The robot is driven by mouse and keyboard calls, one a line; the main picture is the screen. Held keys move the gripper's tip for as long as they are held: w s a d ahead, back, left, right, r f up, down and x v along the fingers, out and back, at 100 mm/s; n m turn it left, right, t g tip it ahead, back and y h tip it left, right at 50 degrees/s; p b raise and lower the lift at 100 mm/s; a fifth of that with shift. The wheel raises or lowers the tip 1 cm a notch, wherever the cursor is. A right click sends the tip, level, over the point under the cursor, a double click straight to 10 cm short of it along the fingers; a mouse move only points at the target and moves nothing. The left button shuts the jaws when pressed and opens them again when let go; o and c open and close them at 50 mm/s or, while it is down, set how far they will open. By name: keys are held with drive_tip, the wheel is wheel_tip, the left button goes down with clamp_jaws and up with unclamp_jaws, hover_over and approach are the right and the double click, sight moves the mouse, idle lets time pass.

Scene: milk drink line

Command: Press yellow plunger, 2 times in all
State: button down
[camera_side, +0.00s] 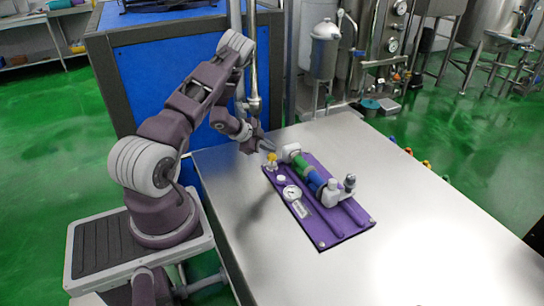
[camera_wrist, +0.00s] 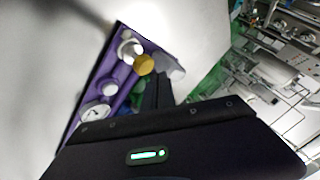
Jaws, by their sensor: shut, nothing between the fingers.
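The yellow plunger (camera_side: 271,157) stands at the far left corner of a purple board (camera_side: 342,232). In the wrist view the plunger's round yellow top (camera_wrist: 145,64) shows beside a white fitting. My gripper (camera_side: 270,147) is shut and empty, with its tips close to the plunger and the far end of the board. I cannot tell whether the tips touch the plunger. In the wrist view my dark gripper body covers the lower part and hides some of the board.
The board also carries a white knob (camera_side: 281,178), a round gauge (camera_side: 292,192), a pipe with green (camera_side: 300,165) and blue sections, and a white valve fitting (camera_side: 332,193). The metal table (camera_side: 420,240) is clear to the right and front.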

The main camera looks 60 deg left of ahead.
sight(273, 155)
drive_tip(key=shift+f, duration=0.15)
drive_tip(key=shift+f, duration=0.3)
drive_tip(key=shift+f, duration=1.05)
idle(1.2)
drive_tip(key=shift+r, duration=1.5)
drive_tip(key=shift+r, duration=0.1)
drive_tip(key=shift+r, duration=2.4)
